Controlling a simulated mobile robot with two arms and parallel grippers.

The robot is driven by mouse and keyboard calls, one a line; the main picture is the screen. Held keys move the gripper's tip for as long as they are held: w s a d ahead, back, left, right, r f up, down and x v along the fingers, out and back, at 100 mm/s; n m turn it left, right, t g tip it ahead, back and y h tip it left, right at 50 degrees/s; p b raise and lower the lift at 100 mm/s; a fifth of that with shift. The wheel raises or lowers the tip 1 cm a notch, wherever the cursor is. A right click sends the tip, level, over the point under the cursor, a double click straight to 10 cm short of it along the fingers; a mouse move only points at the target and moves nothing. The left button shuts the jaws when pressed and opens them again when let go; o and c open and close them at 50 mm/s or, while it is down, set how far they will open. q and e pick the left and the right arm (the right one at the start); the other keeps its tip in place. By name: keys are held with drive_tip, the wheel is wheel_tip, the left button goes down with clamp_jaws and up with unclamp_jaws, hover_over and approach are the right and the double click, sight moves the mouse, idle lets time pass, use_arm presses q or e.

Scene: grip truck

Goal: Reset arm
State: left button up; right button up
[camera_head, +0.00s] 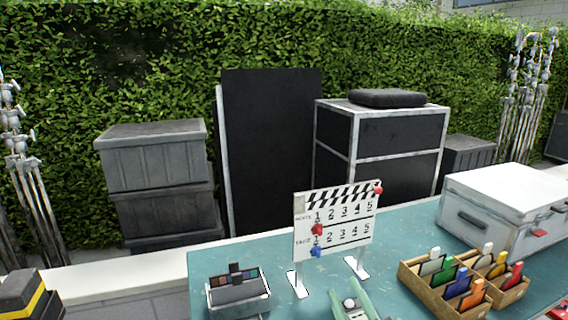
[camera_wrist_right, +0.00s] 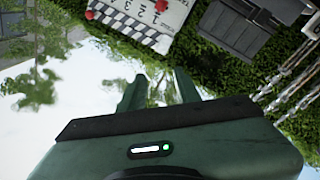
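My right gripper (camera_head: 349,297) is green and shows at the bottom edge of the head view, in front of the clapperboard. In the right wrist view its two fingers (camera_wrist_right: 158,85) stand apart with nothing held between them. The white clapperboard (camera_head: 336,238) stands upright on two white feet on the teal table (camera_head: 225,258), with red and blue markers on its face. It also shows upside down at the top of the right wrist view (camera_wrist_right: 150,15), apart from the fingers. My left gripper is not in view.
A grey tray (camera_head: 240,306) sits left of the clapperboard. A wooden box (camera_head: 430,300) with several coloured cards and a white case (camera_head: 490,222) are to the right. Dark crates (camera_head: 155,160) and a black-and-white cabinet (camera_head: 400,150) stand behind, before a hedge.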

drive_tip(key=s+d+f+m+g+h, duration=0.2)
drive_tip(key=s+d+f+m+g, duration=0.15)
drive_tip(key=f, duration=0.45)
drive_tip(key=s+d+f+m+g+h, duration=0.3)
drive_tip(key=s+d+f+g, duration=0.15)
drive_tip(key=f, duration=0.35)
drive_tip(key=s+f+m+g+y, duration=0.1)
drive_tip(key=s+f+g, duration=0.35)
drive_tip(key=s, duration=0.45)
drive_tip(key=s+f+g, duration=0.3)
drive_tip(key=s+f, duration=0.3)
drive_tip(key=s, duration=0.2)
wheel_tip(320, 180, down, 24)
drive_tip(key=s+g, duration=0.1)
drive_tip(key=s, duration=0.1)
drive_tip(key=s+d+f+g, duration=0.1)
drive_tip(key=s+f, duration=0.7)
drive_tip(key=f, duration=0.1)
drive_tip(key=s+d+f, duration=0.2)
drive_tip(key=s+f, duration=0.7)
drive_tip(key=shift+d+f+g, duration=0.25)
drive_tip(key=shift+d+g, duration=0.05)
drive_tip(key=shift+g, duration=0.05)
